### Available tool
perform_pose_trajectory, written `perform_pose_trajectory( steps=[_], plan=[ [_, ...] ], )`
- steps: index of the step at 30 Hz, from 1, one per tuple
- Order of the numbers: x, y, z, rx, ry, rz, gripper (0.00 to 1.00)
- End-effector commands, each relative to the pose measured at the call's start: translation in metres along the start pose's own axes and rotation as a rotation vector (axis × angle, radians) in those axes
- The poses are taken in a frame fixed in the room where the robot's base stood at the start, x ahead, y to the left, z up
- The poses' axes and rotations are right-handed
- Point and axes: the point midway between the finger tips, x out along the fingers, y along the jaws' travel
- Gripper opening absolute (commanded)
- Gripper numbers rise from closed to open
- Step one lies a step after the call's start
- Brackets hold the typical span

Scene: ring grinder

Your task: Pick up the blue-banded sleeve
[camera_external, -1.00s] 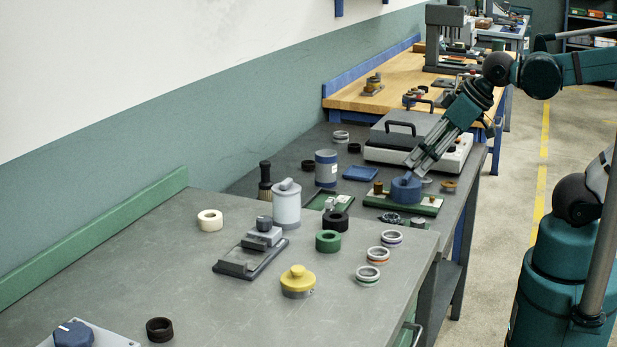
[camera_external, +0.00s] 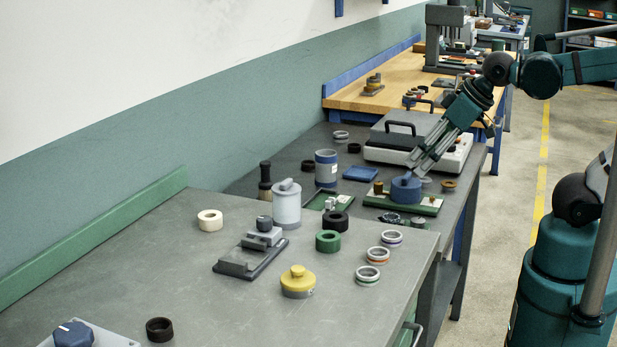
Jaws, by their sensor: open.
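My gripper (camera_external: 421,163) reaches down and left over the middle grey bench, open, its fingertips just above or behind a round blue part (camera_external: 406,189). I cannot tell whether they touch it. The blue part stands on a green board (camera_external: 431,205). A grey ring sleeve with a bluish-violet band (camera_external: 391,239) lies flat at the right of the near bench, apart from my gripper. Next to it lie sleeves with an orange band (camera_external: 377,256) and a green band (camera_external: 367,275). Another small grey ring (camera_external: 425,182) lies beside the fingers, its band not clear.
A grey-and-blue cylinder (camera_external: 326,168), a blue tray (camera_external: 360,174) and a flat machine with a black handle (camera_external: 418,149) stand around the gripper. A white canister (camera_external: 287,206), green ring (camera_external: 328,241) and yellow-topped part (camera_external: 298,281) stand on the near bench (camera_external: 222,306).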

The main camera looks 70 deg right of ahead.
Motion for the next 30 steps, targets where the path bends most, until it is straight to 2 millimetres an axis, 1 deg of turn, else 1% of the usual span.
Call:
perform_pose_trajectory(
  steps=[2, 11, 17, 23, 30],
  plan=[
    [0.0, 0.0, 0.0, 0.0, 0.0, 0.0, 0.58],
    [0.0, 0.0, 0.0, 0.0, 0.0, 0.0, 0.58],
    [0.0, 0.002, -0.007, 0.012, -0.005, 0.005, 0.58],
    [0.002, 0.008, -0.025, 0.046, -0.019, 0.019, 0.58],
    [0.01, 0.019, -0.055, 0.109, -0.046, 0.047, 0.58]
  ],
)
